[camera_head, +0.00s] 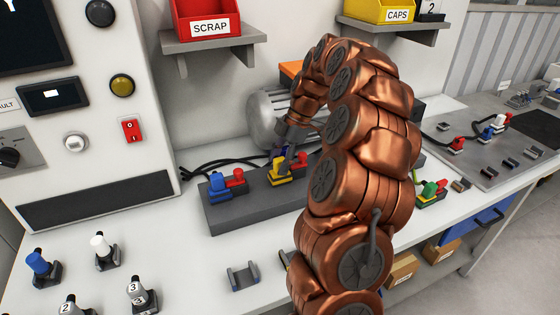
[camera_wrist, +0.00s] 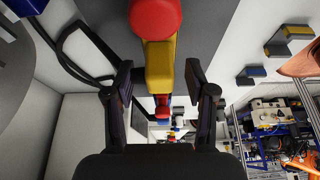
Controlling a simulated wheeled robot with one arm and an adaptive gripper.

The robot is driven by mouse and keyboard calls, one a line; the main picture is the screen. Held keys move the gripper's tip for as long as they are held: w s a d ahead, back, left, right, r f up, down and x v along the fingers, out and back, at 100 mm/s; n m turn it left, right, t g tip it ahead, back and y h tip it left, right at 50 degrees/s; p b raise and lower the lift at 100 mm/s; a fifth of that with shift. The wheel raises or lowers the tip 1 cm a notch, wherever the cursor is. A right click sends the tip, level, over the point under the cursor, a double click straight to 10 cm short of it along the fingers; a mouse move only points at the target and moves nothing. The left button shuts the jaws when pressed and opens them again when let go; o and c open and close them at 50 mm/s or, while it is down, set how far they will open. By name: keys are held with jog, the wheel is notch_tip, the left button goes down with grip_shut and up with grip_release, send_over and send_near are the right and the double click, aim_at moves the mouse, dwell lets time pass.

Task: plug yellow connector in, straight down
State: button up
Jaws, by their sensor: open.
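The yellow connector (camera_head: 280,170) is on the long dark grey block (camera_head: 225,218), right of a blue connector (camera_head: 217,186). A red part (camera_head: 301,158) is close to its right side. In the wrist view the yellow connector (camera_wrist: 160,65) shows between my two fingers, with a round red top (camera_wrist: 155,18) beyond it. My gripper (camera_head: 284,157) is at the yellow connector. The wrist view shows my gripper (camera_wrist: 160,82) open, with a finger on each side and visible gaps. I cannot tell how deep the connector sits.
Black cables run behind the block to a grey motor (camera_head: 265,120). An empty grey holder (camera_head: 242,276) stands in front. Blue (camera_head: 38,262) and white (camera_head: 103,245) connectors stand front left. A green connector (camera_head: 429,190) is on the right. My arm hides the block's right part.

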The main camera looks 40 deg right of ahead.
jog(key=v, duration=1.2)
dwell(0.6)
notch_tip(320, 180, up, 5)
jog(key=p, duration=0.5)
jog(key=shift+a, duration=0.1)
dwell(0.4)
